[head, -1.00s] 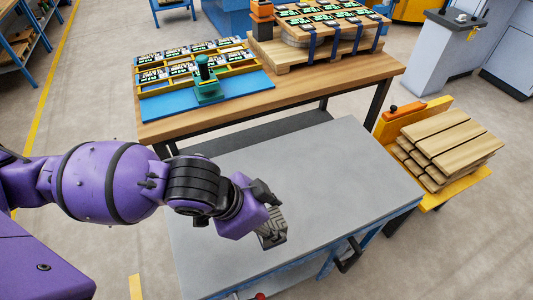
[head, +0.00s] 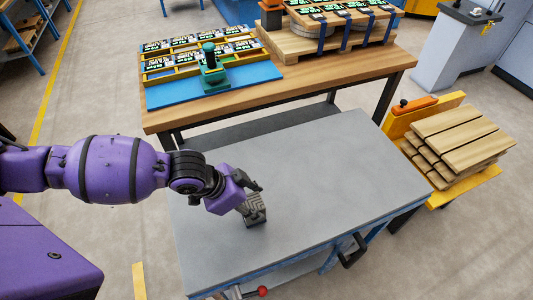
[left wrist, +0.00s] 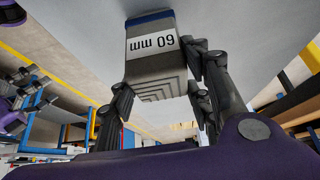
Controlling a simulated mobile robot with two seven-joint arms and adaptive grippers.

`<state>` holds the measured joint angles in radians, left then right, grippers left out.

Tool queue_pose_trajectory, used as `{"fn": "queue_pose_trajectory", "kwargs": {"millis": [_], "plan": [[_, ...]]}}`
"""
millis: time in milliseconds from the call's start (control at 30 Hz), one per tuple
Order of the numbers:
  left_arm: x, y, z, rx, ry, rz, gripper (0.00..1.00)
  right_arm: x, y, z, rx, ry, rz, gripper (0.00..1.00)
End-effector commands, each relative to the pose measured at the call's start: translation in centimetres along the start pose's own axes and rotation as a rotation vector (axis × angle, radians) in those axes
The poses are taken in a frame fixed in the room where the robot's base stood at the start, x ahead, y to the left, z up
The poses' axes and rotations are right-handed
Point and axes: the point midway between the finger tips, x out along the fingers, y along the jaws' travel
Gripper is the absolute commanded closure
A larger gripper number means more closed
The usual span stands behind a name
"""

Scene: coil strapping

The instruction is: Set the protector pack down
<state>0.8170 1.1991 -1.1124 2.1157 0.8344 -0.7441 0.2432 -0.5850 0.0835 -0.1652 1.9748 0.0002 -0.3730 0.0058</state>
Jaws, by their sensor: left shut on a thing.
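The protector pack (head: 256,210) is a small grey block with stepped ridges. In the left wrist view the pack (left wrist: 151,52) shows a white label reading "60 mm" upside down and a dark blue end. My left gripper (head: 247,197) is shut on it; its dark fingers lie along both sides of the pack in the left wrist view. The pack is over the left middle part of the grey-topped table (head: 330,170), low and close to the surface. I cannot tell whether it touches. My right gripper does not show in the head view.
The grey top is otherwise clear. Behind it, a wooden bench (head: 320,75) carries a blue mat (head: 180,92), a green tool (head: 211,70), yellow trays of labelled packs and a strapped pallet load. A yellow stand with wooden boards (head: 455,140) is at the right.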

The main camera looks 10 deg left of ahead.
Motion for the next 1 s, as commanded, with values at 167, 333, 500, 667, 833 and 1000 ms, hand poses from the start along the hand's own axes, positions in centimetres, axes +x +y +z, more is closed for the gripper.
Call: {"fn": "queue_pose_trajectory", "kwargs": {"millis": [167, 333, 500, 667, 833, 1000], "plan": [[-0.1, 0.0, -0.2, 0.002, 0.003, -0.002, 0.88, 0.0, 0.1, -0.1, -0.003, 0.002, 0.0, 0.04], [0.2, 0.0, 0.0, 0.001, 0.002, -0.001, 0.88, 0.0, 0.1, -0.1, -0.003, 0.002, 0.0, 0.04], [0.2, 0.0, 0.1, 0.001, 0.002, -0.002, 0.36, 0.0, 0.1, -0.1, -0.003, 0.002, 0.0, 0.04], [0.2, 0.0, 0.1, 0.001, 0.001, -0.002, 0.36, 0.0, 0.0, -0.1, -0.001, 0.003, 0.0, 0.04], [0.1, -0.1, 0.0, 0.002, 0.002, -0.002, 0.36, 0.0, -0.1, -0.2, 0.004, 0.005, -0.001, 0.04], [-1.8, -0.2, -0.2, 0.002, 0.001, -0.005, 0.36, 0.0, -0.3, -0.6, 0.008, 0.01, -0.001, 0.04]]}}
